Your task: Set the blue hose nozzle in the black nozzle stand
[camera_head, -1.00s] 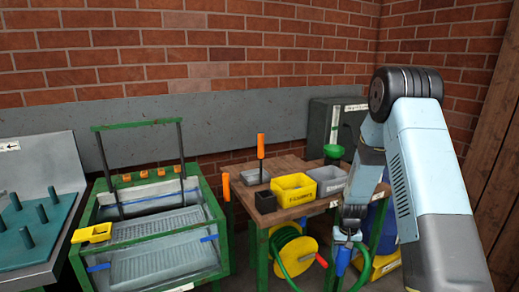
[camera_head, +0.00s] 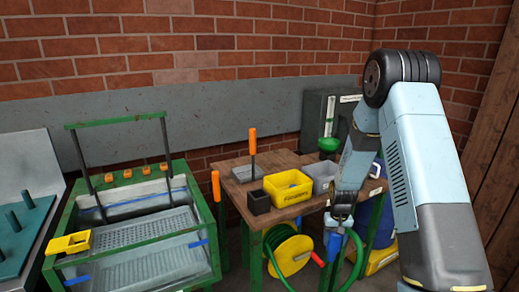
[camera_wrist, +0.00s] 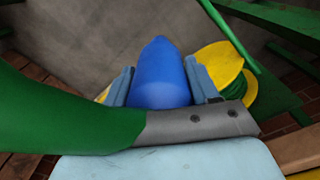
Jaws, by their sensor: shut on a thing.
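The blue hose nozzle (camera_head: 333,245) hangs in my gripper (camera_head: 339,214), in front of the workbench's right part and below its top. In the wrist view the nozzle (camera_wrist: 160,75) lies between the two fingers of my gripper (camera_wrist: 160,84), which is shut on it. A grey collar (camera_wrist: 200,121) and the green hose (camera_wrist: 70,112) cross below the nozzle there. A small black open-topped box, apparently the nozzle stand (camera_head: 259,203), sits on the bench's front left corner. It is left of my gripper and apart from it; its inside is not clear.
The wooden bench (camera_head: 233,188) also carries a yellow bin (camera_head: 287,189), grey bins and an orange-handled tool (camera_head: 252,140). A yellow hose reel (camera_head: 291,255) hangs below. A green-framed wash tank (camera_head: 130,252) stands left. A gap separates tank and bench.

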